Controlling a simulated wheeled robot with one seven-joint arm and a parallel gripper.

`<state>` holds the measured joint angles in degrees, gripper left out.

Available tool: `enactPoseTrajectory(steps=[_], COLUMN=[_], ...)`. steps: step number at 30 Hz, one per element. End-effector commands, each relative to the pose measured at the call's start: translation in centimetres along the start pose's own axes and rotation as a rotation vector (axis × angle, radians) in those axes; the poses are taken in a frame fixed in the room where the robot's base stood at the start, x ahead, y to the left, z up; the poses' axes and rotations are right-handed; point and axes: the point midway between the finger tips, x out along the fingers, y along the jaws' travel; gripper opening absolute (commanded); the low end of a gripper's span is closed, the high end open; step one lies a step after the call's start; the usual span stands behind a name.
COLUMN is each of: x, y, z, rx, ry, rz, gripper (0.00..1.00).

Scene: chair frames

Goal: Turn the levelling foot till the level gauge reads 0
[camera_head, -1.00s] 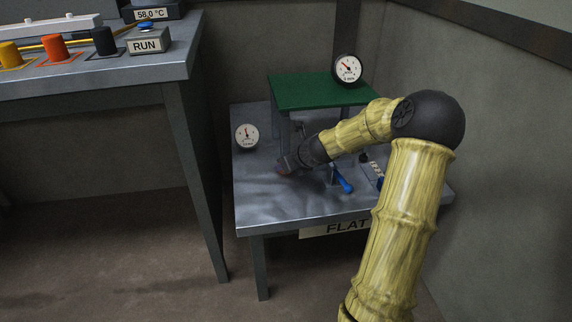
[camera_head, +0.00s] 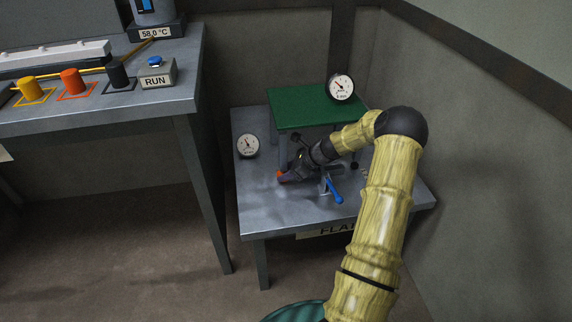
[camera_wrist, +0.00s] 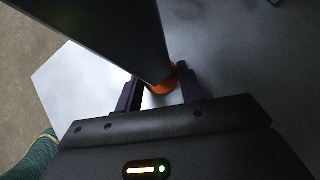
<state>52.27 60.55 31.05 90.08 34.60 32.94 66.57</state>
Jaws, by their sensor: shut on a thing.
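A small stand with a green top (camera_head: 312,105) stands on a grey metal table. An orange levelling foot (camera_head: 280,173) is at the bottom of its near left leg (camera_head: 283,150). My gripper (camera_head: 286,177) is low at this foot. In the wrist view, my gripper's purple fingers (camera_wrist: 160,82) are shut on either side of the orange foot (camera_wrist: 163,87), with the dark leg (camera_wrist: 100,25) rising above and partly covering it. One round gauge (camera_head: 340,87) is at the green top's back right; its needle points up and left. Its scale is too small to read.
A second round gauge (camera_head: 247,145) stands on the grey table (camera_head: 262,212) at left. A blue-handled lever (camera_head: 335,191) is right of my gripper. A workbench (camera_head: 150,103) with a RUN button box (camera_head: 157,75) stands at left. Walls close off the back and right.

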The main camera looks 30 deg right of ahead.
Motion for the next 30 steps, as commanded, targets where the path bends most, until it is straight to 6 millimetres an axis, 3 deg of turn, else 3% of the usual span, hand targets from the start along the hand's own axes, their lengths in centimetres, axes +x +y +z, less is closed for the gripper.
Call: enactPoseTrajectory(steps=[18, 19, 22, 30], x=[0.09, 0.09, 0.08, 0.03], y=[-0.06, -0.06, -0.06, -0.09], z=[0.11, 0.12, 0.11, 0.01], rx=[-0.035, -0.035, -0.035, -0.033], ry=[-0.002, -0.002, -0.001, -0.001], rz=[0.034, 0.033, 0.033, 0.032], gripper=[0.16, 0.41, 0.60, 0.60])
